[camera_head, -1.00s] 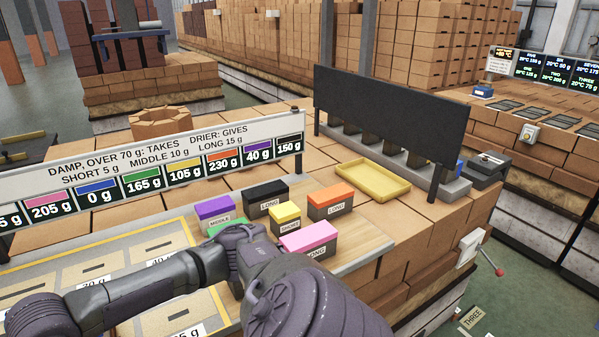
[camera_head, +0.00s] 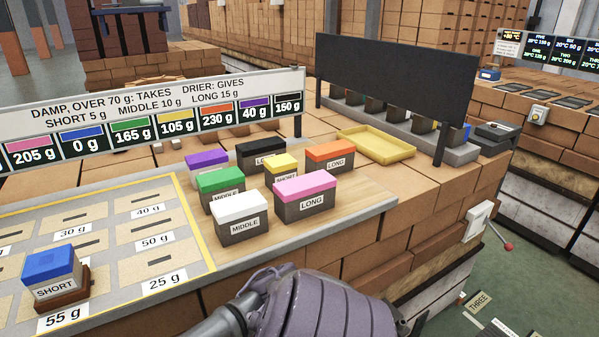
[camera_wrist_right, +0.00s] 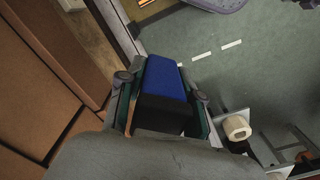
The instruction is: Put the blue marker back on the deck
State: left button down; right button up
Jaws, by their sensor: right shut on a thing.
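My right gripper (camera_wrist_right: 162,86) is shut on a block with a blue top and dark body (camera_wrist_right: 167,76) in the right wrist view. Below it I see green floor; its label does not show. The gripper itself is outside the head view. In the head view a blue-topped block labelled SHORT (camera_head: 52,271) stands on a brown piece on the 55 g cell. I cannot tell which blue block is the task's marker. A pale wooden deck (camera_head: 358,203) carries white, green, purple, black, yellow, orange and pink topped blocks. My left gripper is not in view.
A yellow tray (camera_head: 376,145) lies beyond the deck, before a dark upright panel (camera_head: 396,92). A sign board (camera_head: 160,110) stands along the back. The deck's front right part is bare. A lever (camera_head: 497,236) sticks out at the right.

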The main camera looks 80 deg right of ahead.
aim_at(379, 177)
jog(key=k+j, duration=0.15)
jog(key=k, duration=0.25)
jog(key=k+j, duration=0.1)
jog(key=k, duration=0.3)
jog(key=k+j, duration=0.15)
jog(key=k, duration=0.25)
jog(key=k+l, duration=0.3)
jog(key=l, duration=0.2)
jog(key=k+l, duration=0.3)
jog(key=l, duration=0.15)
jog(key=k+l, duration=0.25)
jog(key=l, duration=0.25)
jog(key=k+l, duration=0.3)
jog(key=l, duration=0.2)
jog(key=u, duration=0.05)
